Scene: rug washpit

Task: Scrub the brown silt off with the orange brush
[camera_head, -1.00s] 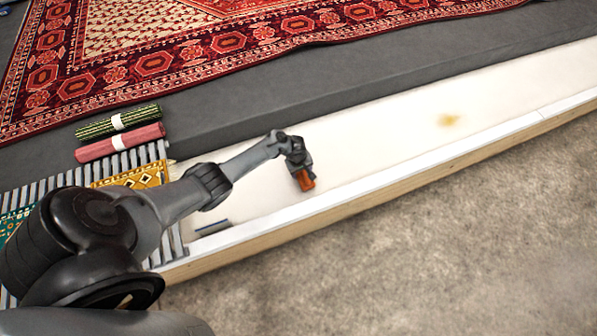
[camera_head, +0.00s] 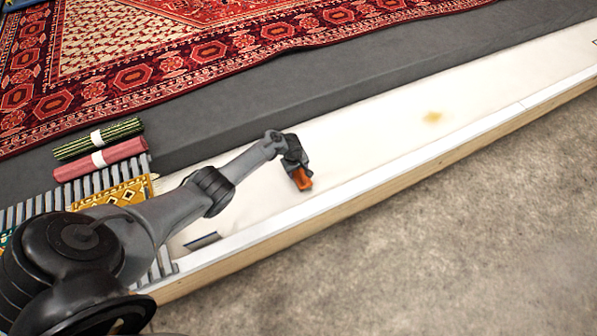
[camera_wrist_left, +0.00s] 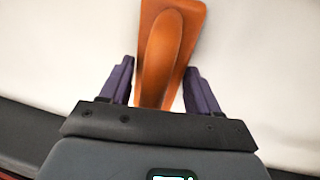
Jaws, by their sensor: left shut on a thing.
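The orange brush (camera_head: 303,181) is in my left gripper (camera_head: 299,172), over the white floor of the trough. In the left wrist view, the brush (camera_wrist_left: 168,55) shows its raised handle between the two purple fingers of my left gripper (camera_wrist_left: 156,85). The brown silt (camera_head: 432,118) is a small yellowish-brown patch on the white trough floor, to the right of the brush and well apart from it. The underside of the brush is hidden. I cannot tell whether it touches the floor. My right gripper is not in view.
The white trough (camera_head: 370,137) has a raised front rim with a wooden side (camera_head: 350,205). A grey ledge (camera_head: 330,85) runs behind it, with a large red rug (camera_head: 200,60) beyond. Rolled rugs (camera_head: 100,158) lie at the left by a slatted grate (camera_head: 45,203). The trough floor between brush and patch is clear.

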